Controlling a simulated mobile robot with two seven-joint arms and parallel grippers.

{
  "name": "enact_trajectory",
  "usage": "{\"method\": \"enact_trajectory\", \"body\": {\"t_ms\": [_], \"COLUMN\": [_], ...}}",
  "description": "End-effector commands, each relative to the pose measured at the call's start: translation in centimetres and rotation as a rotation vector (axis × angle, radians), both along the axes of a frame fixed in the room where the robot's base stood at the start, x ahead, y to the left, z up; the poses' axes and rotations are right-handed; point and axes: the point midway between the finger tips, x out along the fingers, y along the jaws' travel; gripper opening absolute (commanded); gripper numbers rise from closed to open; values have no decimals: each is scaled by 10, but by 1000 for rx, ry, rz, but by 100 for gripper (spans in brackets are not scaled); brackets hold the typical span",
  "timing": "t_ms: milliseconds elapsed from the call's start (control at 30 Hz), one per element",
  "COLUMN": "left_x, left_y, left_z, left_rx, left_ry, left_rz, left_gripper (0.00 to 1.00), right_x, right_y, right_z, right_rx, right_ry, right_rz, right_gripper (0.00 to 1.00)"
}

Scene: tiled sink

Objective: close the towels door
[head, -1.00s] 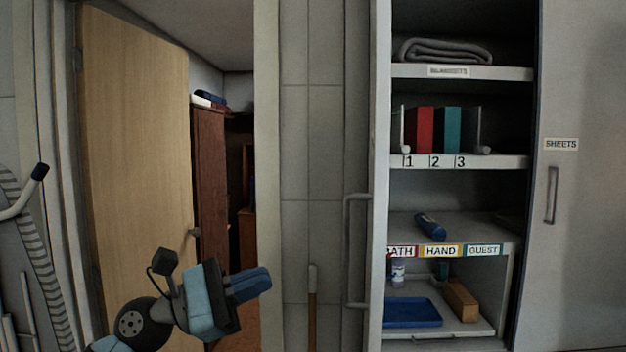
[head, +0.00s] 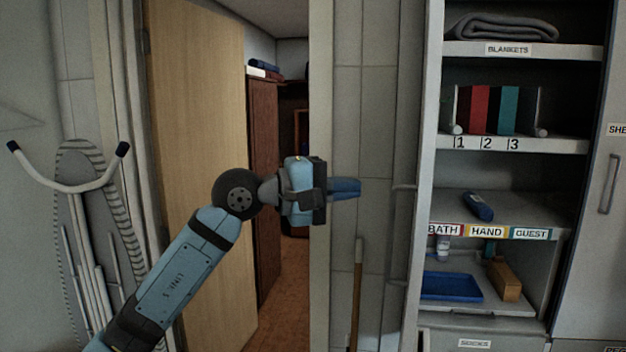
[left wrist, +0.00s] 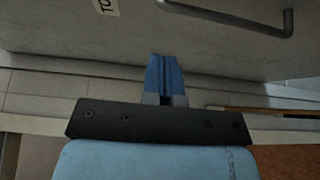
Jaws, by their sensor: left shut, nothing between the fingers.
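The towels door (head: 430,130) stands open at the left side of the shelf cabinet, seen nearly edge-on in the head view. Its bar handle (head: 399,235) sticks out to the left. In the left wrist view the door's grey face (left wrist: 200,45) fills the upper part, with the handle (left wrist: 235,18) at the top and a partly cut-off label starting "TO" (left wrist: 107,6). My left gripper (head: 358,188) is shut and empty, its blue fingers pointing right toward the door. Its fingertips (left wrist: 164,57) overlap the door face in the left wrist view; I cannot tell whether they touch. My right gripper is out of view.
The open cabinet holds a folded blanket (head: 505,27), several binders (head: 487,110), a blue bottle (head: 477,206) and a blue tray (head: 450,287). A wooden door (head: 195,130) stands ajar at left, near an ironing board (head: 85,190). A broom handle (head: 356,290) leans on the tiled wall.

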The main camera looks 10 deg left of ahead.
Motion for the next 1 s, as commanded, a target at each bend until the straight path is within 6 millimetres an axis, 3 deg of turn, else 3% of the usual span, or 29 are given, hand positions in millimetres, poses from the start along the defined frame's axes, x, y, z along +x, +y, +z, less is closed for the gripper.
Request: {"method": "enact_trajectory", "body": {"t_ms": [100, 300, 1000], "left_x": [-4, -10, -13], "left_y": [-20, -38, -42], "left_z": [3, 1, -1], "left_rx": [-2, -1, 0], "left_ry": [0, 0, -1], "left_rz": [-3, -1, 0], "left_gripper": [0, 0, 0], "right_x": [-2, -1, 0], "right_y": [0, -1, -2], "right_z": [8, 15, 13], "right_rx": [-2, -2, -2], "right_ry": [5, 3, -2], "right_rz": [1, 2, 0], "right_gripper": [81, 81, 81]}}
